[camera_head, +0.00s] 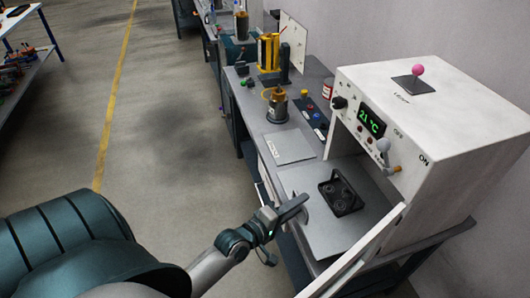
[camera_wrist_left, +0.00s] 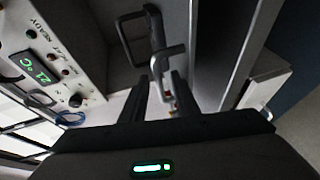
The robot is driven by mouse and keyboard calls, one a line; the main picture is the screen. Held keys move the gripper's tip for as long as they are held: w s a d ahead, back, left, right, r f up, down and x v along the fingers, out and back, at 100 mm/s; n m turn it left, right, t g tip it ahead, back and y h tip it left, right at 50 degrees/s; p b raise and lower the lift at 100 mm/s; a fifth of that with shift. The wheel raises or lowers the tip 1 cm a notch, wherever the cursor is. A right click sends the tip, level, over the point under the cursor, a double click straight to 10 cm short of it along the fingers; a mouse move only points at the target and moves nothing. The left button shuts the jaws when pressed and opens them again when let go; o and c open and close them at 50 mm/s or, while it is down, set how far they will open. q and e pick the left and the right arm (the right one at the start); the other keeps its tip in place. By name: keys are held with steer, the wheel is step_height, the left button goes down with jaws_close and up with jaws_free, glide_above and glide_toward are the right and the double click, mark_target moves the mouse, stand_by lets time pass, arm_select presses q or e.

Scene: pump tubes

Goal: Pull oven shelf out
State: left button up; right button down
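The white oven (camera_head: 440,120) stands at the right in the head view, its front open below a green 21 °C display. A flat grey shelf (camera_head: 310,188) reaches out of the opening, with a black tray-like holder (camera_head: 343,193) on it. My left gripper (camera_head: 300,205) is at the shelf's near left edge. In the left wrist view its two dark fingers (camera_wrist_left: 160,85) are apart, and a grey loop handle (camera_wrist_left: 170,52) shows at their tips. I cannot tell whether the fingers touch it. My right gripper is not in view.
The white oven door edge (camera_head: 365,250) slants across the lower right, close to the shelf. A labelled grey plate (camera_head: 290,148) and a pump-like part (camera_head: 277,105) are on the bench behind. The floor to the left is clear.

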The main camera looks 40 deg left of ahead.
arm_select(q)
steer(key=b+v, duration=0.3)
steer(key=v, duration=1.3)
steer(key=shift+b, duration=0.3)
steer(key=s+f+m+g+y, duration=0.1)
steer(key=s+f+m+g, duration=0.1)
steer(key=f, duration=1.1)
steer(key=s+a+f+m+g, duration=0.1)
steer(key=s+f+m+g, duration=0.15)
steer(key=f, duration=0.95)
steer(key=s+f+m+g+y, duration=0.1)
steer(key=s+f+m+g, duration=0.15)
steer(key=f, duration=1.05)
steer(key=s+d+f+m+g, duration=0.2)
steer(key=s+f+m+g, duration=0.2)
steer(key=s+f, duration=0.7)
steer(key=s+d+f+m+g, duration=0.2)
steer(key=s+f+m, duration=0.4)
steer(key=s+f, duration=0.4)
steer(key=s+g, duration=0.1)
steer(key=s, duration=0.2)
steer(key=shift+d+f+g+y, duration=0.4)
